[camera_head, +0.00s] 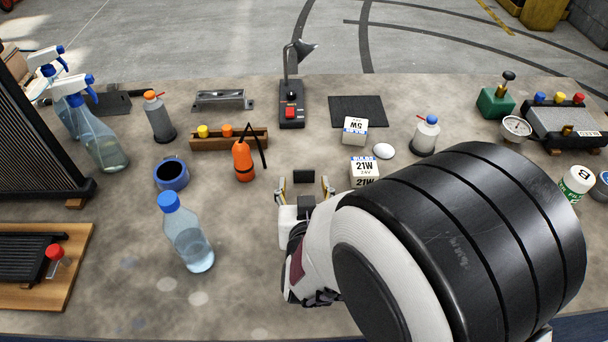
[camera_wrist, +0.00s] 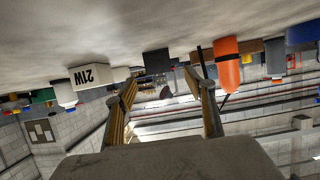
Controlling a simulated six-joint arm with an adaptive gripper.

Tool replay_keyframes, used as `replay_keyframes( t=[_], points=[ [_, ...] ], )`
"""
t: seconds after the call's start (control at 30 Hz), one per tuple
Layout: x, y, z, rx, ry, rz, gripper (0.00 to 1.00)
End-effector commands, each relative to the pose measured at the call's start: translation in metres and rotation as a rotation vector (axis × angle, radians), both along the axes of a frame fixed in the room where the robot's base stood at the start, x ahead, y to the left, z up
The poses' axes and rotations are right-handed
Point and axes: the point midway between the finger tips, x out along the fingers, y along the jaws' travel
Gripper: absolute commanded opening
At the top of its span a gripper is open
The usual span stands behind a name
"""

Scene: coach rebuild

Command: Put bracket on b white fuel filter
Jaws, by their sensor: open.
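A white cylinder marked with a black B and a green label, the b white fuel filter (camera_head: 577,182), stands at the right edge in the head view, partly cut off by my arm. A grey metal bracket (camera_head: 223,99) lies at the back left of the table. My gripper (camera_head: 305,184) is low over the middle of the table, open, with its fingers apart. A small black block (camera_head: 304,175) shows just beyond the fingertips; it also shows in the wrist view (camera_wrist: 157,61). I cannot tell whether the fingers touch it. My gripper is far from the filter and the bracket.
An orange bottle (camera_head: 243,161) and a 21W box (camera_head: 364,170) flank my gripper. A clear water bottle (camera_head: 188,234) and a blue cup (camera_head: 171,174) stand left. A lamp (camera_head: 292,100) is behind.

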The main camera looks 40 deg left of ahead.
Motion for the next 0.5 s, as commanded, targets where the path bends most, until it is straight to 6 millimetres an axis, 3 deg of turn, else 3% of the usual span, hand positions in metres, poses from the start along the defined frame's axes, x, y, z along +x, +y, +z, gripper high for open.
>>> replay_keyframes(
  t=[0.5],
  points=[
    [0.012,0.009,-0.009,-0.001,0.001,0.000,0.54]
  ],
)
